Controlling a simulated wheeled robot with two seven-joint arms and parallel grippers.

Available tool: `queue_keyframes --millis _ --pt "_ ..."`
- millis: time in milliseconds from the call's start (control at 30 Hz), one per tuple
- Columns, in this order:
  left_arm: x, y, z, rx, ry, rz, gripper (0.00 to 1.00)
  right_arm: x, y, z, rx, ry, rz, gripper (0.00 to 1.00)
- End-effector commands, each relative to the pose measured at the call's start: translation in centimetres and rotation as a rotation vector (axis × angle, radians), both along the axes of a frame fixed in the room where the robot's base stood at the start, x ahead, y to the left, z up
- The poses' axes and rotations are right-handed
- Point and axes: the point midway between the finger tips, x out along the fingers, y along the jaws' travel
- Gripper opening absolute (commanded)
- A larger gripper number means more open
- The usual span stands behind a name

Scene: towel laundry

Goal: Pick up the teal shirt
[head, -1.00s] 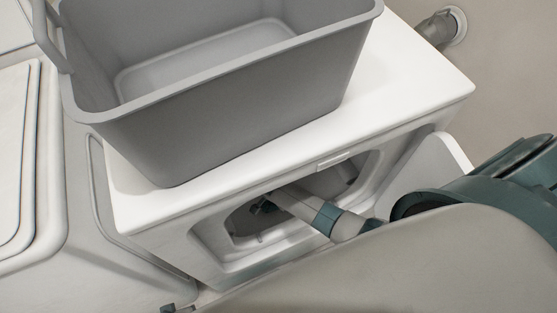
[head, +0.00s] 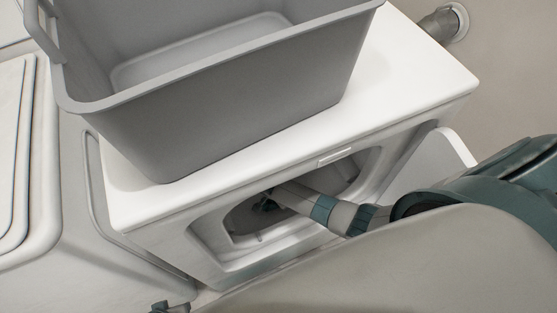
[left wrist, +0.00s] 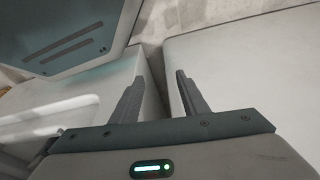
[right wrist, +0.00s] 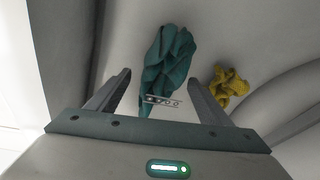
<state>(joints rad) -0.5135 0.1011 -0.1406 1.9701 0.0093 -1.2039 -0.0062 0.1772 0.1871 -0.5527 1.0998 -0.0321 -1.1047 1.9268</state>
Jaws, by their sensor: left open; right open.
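The teal shirt (right wrist: 165,68) lies crumpled inside the dryer drum, in the right wrist view. My right gripper (right wrist: 158,90) is open, with the shirt ahead of and between its fingers; I cannot tell whether they touch it. In the head view my right gripper (head: 268,202) is inside the opening of the white machine (head: 440,85), and the shirt cannot be made out there. My left gripper (left wrist: 155,90) is open and empty, facing a gap between pale machine-like bodies. In the head view only a small part of it shows at the bottom left edge.
A yellow cloth (right wrist: 229,86) lies in the drum to the right of the shirt. A grey basket (head: 230,100) stands on top of the machine and looks empty. The open door (head: 435,165) is at the opening's right side. Another white appliance (head: 40,190) stands at left.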

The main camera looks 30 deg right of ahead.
Motion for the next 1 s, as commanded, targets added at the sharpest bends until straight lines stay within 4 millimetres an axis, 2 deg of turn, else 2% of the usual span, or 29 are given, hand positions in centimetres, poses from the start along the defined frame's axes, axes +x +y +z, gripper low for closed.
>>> queue_keyframes --millis 133,633,833,1000 --pt "0.01 0.00 0.75 0.001 -0.002 0.000 0.41 0.21 -0.20 -0.80 0.000 -0.001 0.000 0.73" --pt "0.00 -0.02 0.88 0.001 -0.002 -0.001 0.41 0.18 -0.18 -0.82 0.001 -0.001 0.000 0.73" --pt "0.01 -0.03 0.88 0.000 -0.002 -0.001 0.41 0.17 -0.16 -0.83 0.001 -0.001 0.000 0.25" --pt "0.02 -0.04 0.88 0.000 -0.002 -0.001 0.41 0.20 -0.15 -0.80 0.001 -0.001 0.000 0.25"
